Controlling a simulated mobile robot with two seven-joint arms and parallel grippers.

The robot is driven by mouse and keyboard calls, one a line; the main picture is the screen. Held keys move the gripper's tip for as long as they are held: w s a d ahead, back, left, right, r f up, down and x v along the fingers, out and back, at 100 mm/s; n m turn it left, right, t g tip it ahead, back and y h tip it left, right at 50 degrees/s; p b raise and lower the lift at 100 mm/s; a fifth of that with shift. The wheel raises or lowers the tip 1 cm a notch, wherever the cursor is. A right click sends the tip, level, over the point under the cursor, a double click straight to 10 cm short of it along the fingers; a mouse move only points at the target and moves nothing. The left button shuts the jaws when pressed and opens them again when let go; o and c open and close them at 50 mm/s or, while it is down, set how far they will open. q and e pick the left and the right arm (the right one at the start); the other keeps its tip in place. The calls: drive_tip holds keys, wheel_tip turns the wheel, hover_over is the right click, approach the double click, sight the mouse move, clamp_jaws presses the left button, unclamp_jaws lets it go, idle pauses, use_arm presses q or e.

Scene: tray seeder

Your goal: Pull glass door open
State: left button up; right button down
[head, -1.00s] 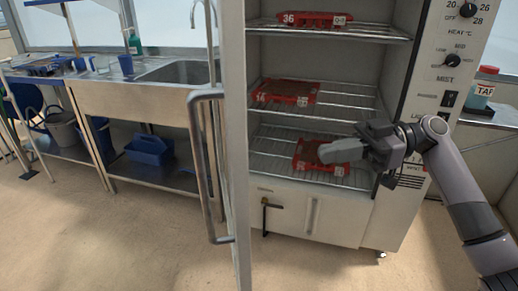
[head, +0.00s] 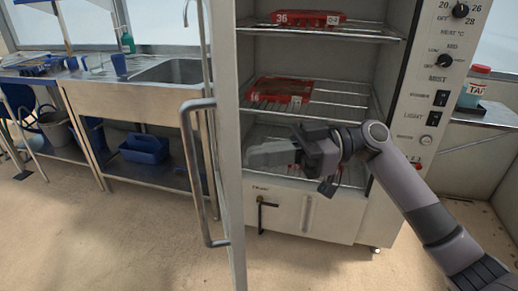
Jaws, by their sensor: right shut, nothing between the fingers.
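The glass door (head: 225,150) of the cabinet stands swung out toward me, seen nearly edge-on, left of the cabinet opening. Its long grey handle (head: 197,175) is on the door's left side. My right gripper (head: 250,156) is shut and empty. It points left in front of the lower shelf, with its fingertips close to the door's inner side; I cannot tell whether they touch it. My left gripper is not in view.
The cabinet holds red trays on wire shelves, one on the top shelf (head: 308,18) and one on the middle shelf (head: 280,90). My right arm hides much of the lower shelf. A control panel (head: 436,80) is on the right. A steel sink bench (head: 160,88) stands at left.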

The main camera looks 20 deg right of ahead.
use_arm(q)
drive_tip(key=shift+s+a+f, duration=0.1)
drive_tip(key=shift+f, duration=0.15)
use_arm(e)
drive_tip(key=shift+a, duration=0.6)
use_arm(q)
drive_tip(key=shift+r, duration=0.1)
